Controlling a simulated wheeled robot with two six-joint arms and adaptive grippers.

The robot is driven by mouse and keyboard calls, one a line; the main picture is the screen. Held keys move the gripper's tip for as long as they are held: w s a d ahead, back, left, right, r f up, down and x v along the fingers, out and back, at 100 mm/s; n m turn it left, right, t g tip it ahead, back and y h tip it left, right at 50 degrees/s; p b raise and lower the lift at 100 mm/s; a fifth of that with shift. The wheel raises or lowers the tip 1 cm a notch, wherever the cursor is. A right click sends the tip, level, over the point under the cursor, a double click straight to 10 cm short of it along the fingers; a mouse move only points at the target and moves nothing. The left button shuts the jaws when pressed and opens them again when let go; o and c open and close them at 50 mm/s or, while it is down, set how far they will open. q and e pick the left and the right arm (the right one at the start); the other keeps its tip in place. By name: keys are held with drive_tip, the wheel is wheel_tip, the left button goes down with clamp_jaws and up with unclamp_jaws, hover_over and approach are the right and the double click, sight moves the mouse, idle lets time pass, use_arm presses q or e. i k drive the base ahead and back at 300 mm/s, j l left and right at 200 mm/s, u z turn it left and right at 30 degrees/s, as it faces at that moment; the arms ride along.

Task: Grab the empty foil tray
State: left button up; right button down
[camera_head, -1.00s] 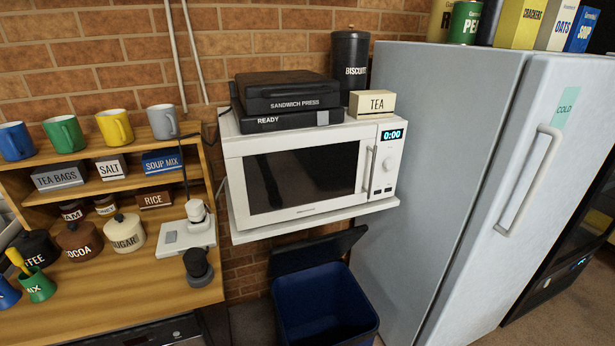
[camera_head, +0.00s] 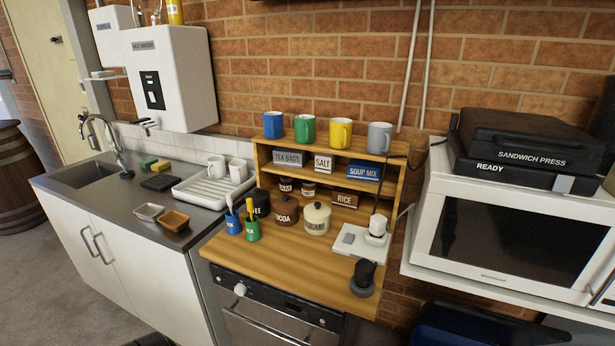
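A small silver foil tray (camera_head: 149,212) sits on the grey sink counter, near its front edge and left of the wooden shelf unit. Its inside looks pale and bare, though it is small in view. Just right of it is a similar small tray with a brown inside (camera_head: 175,221); I cannot tell whether that is its contents or its colour. Neither of my grippers is in view.
A white dish rack (camera_head: 206,193) with two white mugs stands behind the trays. The sink (camera_head: 85,174) lies left, with sponges and a dark cloth between. The wooden unit (camera_head: 290,257) holds mugs, jars and boxes. Open floor (camera_head: 70,285) lies left of the cabinet.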

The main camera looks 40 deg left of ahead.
sight(149, 211)
drive_tip(key=u, duration=2.5)
drive_tip(key=i+j, duration=0.6)
drive_tip(key=i+z, duration=0.05)
drive_tip(key=i, duration=0.05)
